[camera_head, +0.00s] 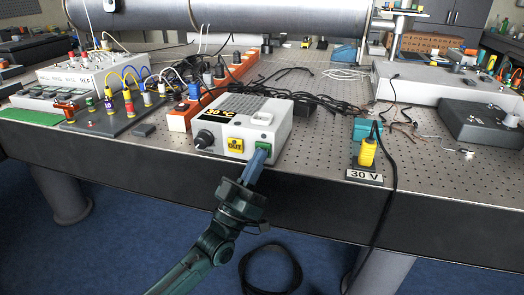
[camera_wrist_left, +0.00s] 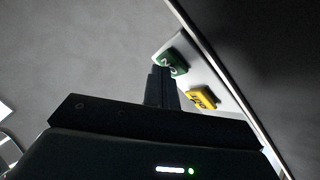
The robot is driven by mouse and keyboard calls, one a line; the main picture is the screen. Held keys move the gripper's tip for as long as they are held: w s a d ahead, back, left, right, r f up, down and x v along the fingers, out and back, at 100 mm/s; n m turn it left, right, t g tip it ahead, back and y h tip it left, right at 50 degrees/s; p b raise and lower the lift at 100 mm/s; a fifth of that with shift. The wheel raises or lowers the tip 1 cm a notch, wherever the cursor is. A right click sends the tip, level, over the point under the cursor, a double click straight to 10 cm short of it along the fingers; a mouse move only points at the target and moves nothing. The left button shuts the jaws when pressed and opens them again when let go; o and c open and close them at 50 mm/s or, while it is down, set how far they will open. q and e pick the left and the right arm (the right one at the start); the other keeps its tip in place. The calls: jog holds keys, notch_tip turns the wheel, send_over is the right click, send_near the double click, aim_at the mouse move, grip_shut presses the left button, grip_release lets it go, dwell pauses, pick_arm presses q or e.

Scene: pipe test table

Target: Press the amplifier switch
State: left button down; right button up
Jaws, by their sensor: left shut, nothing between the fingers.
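The amplifier, a light grey box (camera_head: 238,113) with a dark temperature display, stands near the table's front edge in the head view. Its front has a black knob (camera_head: 203,139), a yellow block marked OUT (camera_head: 235,145) and a green switch (camera_head: 265,146) at the right. My left gripper (camera_head: 260,152) is shut and empty, its fingertips at the green switch and partly hiding it. In the left wrist view the fingertips (camera_wrist_left: 161,74) are right beside the green switch (camera_wrist_left: 169,62); I cannot tell whether they touch. The yellow block (camera_wrist_left: 202,101) is to the right.
An orange power strip (camera_head: 180,118) and black cables lie behind and left of the box. A yellow connector (camera_head: 367,152) with a 30 V label (camera_head: 363,175) stands to the right, with a black cable hanging over the edge. The perforated tabletop between is clear.

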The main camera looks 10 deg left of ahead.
pick_arm(q)
jog(key=shift+s+p, duration=0.4)
jog(key=shift+s, duration=0.4)
jog(key=s+p, duration=0.2)
jog(key=s, duration=0.3)
jog(key=shift+a, duration=0.2)
dwell(0.3)
